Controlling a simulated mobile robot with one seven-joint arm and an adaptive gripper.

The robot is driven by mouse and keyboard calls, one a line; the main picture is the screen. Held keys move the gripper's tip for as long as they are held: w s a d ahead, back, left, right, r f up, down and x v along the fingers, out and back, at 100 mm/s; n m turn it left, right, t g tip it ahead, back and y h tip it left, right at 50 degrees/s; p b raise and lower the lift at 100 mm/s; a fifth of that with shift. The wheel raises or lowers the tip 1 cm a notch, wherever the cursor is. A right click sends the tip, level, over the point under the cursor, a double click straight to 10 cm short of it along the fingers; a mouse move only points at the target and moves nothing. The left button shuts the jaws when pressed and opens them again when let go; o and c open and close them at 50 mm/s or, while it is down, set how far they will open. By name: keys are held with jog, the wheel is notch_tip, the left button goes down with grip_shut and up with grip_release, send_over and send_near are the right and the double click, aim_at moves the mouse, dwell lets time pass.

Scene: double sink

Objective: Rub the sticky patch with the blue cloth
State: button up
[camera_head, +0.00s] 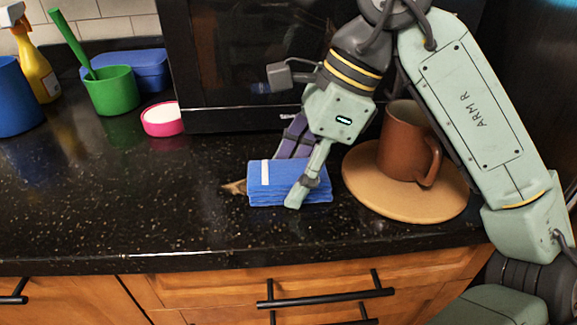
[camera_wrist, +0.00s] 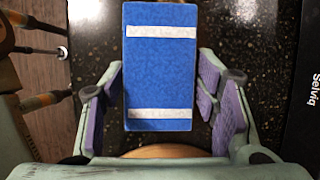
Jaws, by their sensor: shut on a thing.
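The blue cloth (camera_head: 260,197) is a folded block with white stripes, on the dark speckled counter near its front edge. My gripper (camera_head: 299,178) reaches down over it, with one finger at its near side and one behind it. The gripper is shut on the cloth. In the wrist view the cloth (camera_wrist: 160,75) lies between the two purple-padded fingers of my gripper (camera_wrist: 162,90). A brownish patch (camera_head: 234,187), likely the sticky patch, shows at the cloth's left edge. The rest of the patch is hidden under or behind the cloth.
A brown mug (camera_head: 405,145) stands on a round tan board (camera_head: 380,200) close on the right. A dark appliance (camera_head: 240,60) stands behind. A pink tub (camera_head: 162,119), a green pot (camera_head: 110,92) and a yellow spray bottle (camera_head: 36,65) stand at back left.

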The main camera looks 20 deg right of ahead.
jog(key=r+p, duration=0.3)
jog(key=r, duration=0.1)
jog(key=shift+d+r, duration=0.1)
jog(key=shift+d, duration=0.25)
jog(key=shift+a+r+p, duration=0.1)
jog(key=shift+r+p, duration=0.2)
jog(key=shift+p, duration=0.1)
notch_tip(320, 180, up, 3)
jog(key=p, duration=0.2)
jog(key=shift+r+p, duration=0.1)
jog(key=shift+p, duration=0.25)
jog(key=shift+w+a, duration=0.1)
jog(key=shift+a, duration=0.05)
